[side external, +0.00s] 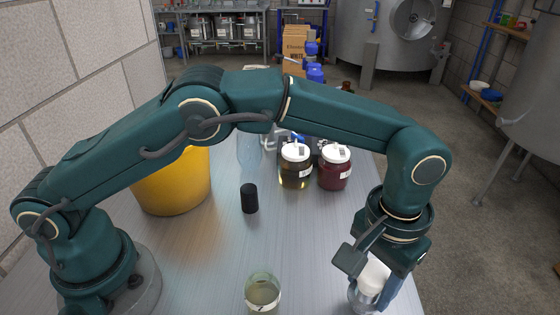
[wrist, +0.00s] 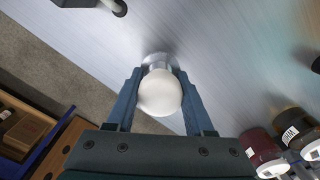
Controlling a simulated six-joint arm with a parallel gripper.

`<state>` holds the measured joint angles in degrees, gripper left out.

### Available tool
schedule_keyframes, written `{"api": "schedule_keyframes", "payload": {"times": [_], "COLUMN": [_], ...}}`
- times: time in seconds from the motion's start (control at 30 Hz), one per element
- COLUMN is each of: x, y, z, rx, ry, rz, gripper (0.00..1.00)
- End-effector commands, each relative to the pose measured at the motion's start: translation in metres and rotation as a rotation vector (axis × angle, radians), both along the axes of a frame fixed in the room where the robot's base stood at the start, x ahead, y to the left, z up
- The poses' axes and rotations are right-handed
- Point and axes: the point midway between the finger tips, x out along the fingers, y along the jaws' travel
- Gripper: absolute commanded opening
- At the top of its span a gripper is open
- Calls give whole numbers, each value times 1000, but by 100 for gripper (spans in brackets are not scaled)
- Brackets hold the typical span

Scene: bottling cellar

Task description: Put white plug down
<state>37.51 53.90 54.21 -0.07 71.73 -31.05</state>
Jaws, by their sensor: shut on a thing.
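The white plug (side external: 374,277) is between the fingers of my gripper (side external: 376,292), near the front right edge of the bench. My gripper is shut on it. In the wrist view the white plug (wrist: 159,93) shows as a pale rounded shape between the two blue fingers of my gripper (wrist: 160,88). A clear, glassy piece (wrist: 157,60) shows just beyond the plug, and clear glass (side external: 359,298) also shows below it in the side view. I cannot tell whether the plug is joined to this glass or only in front of it.
A glass of pale liquid (side external: 263,292) stands left of my gripper. A black cylinder (side external: 249,198), a yellow bucket (side external: 172,190), a jar of dark yellowish liquid (side external: 295,170) and a red jar (side external: 335,172) stand farther back. The middle of the bench (side external: 300,235) is clear.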

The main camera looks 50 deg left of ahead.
Motion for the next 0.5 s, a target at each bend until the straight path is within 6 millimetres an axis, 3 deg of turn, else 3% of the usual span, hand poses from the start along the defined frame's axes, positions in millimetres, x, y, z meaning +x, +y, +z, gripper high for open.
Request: {"api": "schedule_keyframes", "payload": {"times": [0.33, 0.37, 0.43, 0.5], "x": [0, 0, 0, 0], "y": [0, 0, 0, 0], "z": [-3, -4, -3, -3], "rx": [0, 1, 0, 0], "ry": [0, 1, 0, 0], "rz": [0, 0, 0, 0], "gripper": [0, 57, 83, 83]}}
